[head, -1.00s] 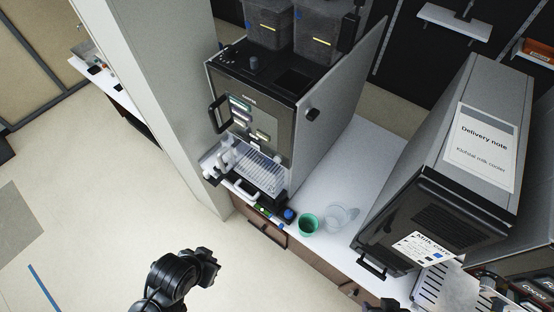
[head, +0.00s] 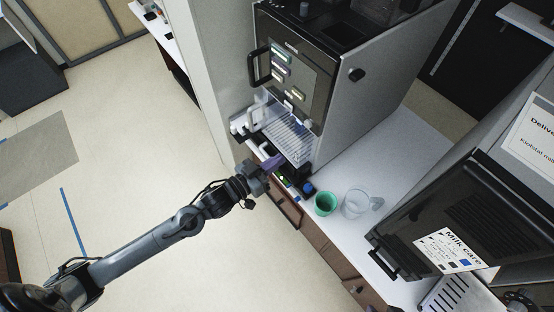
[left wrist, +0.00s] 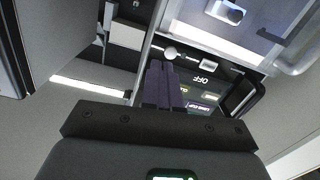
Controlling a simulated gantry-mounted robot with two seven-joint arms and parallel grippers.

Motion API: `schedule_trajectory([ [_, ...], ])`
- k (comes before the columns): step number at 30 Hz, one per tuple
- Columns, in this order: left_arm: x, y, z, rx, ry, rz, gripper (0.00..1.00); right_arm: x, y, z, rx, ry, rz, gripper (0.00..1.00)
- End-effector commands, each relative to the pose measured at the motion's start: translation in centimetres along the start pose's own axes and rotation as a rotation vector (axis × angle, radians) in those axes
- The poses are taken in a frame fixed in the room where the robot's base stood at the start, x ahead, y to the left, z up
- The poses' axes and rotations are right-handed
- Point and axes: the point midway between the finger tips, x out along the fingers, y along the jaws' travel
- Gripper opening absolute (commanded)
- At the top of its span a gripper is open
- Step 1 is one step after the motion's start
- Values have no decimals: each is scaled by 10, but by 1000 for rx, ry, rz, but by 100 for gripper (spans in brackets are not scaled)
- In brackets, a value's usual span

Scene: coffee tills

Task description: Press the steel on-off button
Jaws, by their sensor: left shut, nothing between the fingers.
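The coffee machine (head: 318,60) stands on the counter with a dark control strip below its drip tray (head: 290,140). In the left wrist view, the strip (left wrist: 232,82) carries an "OFF" label, lit labels and a small round pale metal disc (left wrist: 171,53), which looks like the steel button. My left gripper (head: 278,160) is shut and empty at the strip. Its purple fingers (left wrist: 160,68) point toward the disc, their tips just short of it in the picture; I cannot tell whether they touch. The gripper hides part of the strip in the head view. My right gripper is not in view.
A blue knob (head: 308,188) sits at the strip's right end. A green cup (head: 325,204) and a clear jug (head: 357,203) stand close by on the white counter (head: 375,150). A milk cooler (head: 440,215) stands at the right. Open floor lies left of the counter.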

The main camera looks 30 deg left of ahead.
Motion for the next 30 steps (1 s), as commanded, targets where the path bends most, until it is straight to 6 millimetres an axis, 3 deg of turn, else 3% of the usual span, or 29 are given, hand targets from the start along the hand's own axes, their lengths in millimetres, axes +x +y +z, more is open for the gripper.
schedule_trajectory([
  [1, 8, -14, 6, 52, 3, 6, 0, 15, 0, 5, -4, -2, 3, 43],
  [7, 25, -30, -17, 141, 37, 19, 0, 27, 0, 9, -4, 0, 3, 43],
  [30, 98, -29, -28, 145, 51, 17, 0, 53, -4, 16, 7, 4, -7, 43],
])
